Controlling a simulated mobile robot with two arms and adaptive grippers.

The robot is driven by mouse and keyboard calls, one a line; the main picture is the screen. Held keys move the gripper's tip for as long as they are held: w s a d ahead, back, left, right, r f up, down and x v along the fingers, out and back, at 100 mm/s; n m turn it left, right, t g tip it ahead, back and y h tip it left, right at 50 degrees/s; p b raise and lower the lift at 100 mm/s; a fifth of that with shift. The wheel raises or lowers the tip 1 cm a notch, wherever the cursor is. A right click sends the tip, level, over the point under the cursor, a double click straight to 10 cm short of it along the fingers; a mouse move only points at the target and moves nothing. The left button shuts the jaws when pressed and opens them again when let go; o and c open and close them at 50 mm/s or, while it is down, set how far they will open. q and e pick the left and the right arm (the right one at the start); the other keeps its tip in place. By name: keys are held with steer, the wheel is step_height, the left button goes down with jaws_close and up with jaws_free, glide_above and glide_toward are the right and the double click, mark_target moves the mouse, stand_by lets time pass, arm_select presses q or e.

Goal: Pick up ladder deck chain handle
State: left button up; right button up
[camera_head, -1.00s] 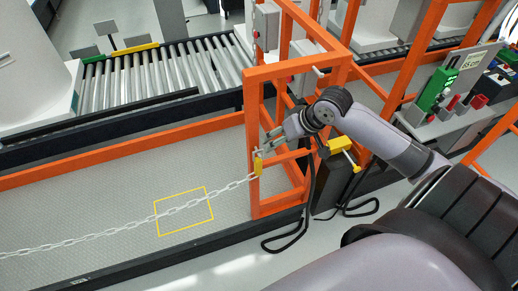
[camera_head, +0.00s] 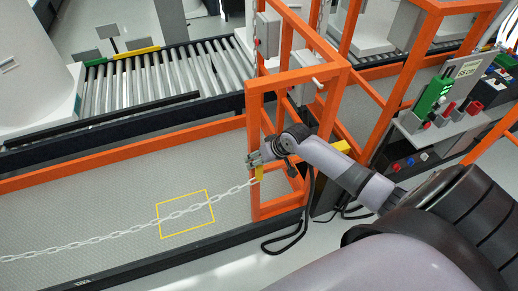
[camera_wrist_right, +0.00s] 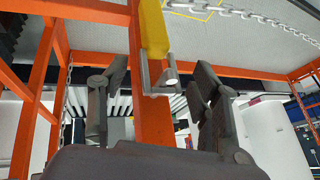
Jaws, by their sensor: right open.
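The yellow chain handle (camera_head: 259,173) hangs at the orange post of the ladder frame, at the right end of a pale chain (camera_head: 135,231) that runs across the grey deck (camera_head: 100,200). My right gripper (camera_head: 254,159) is at the handle's upper end in the head view. In the right wrist view the yellow handle (camera_wrist_right: 154,32) and a metal hook piece (camera_wrist_right: 160,76) show ahead between the two spread fingers of my right gripper (camera_wrist_right: 158,95). The fingers are apart and do not visibly touch the handle. My left gripper is not in view.
Orange frame posts (camera_head: 256,125) stand close around the right gripper. A roller conveyor (camera_head: 150,78) lies behind the deck. A yellow square outline (camera_head: 186,213) marks the deck under the chain. A control panel (camera_head: 440,110) stands at the right.

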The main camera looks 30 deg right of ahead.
steer(key=shift+w+f, duration=0.2)
steer(key=shift+f, duration=0.15)
steer(key=shift+s, duration=0.1)
jaws_close()
stand_by(0.5)
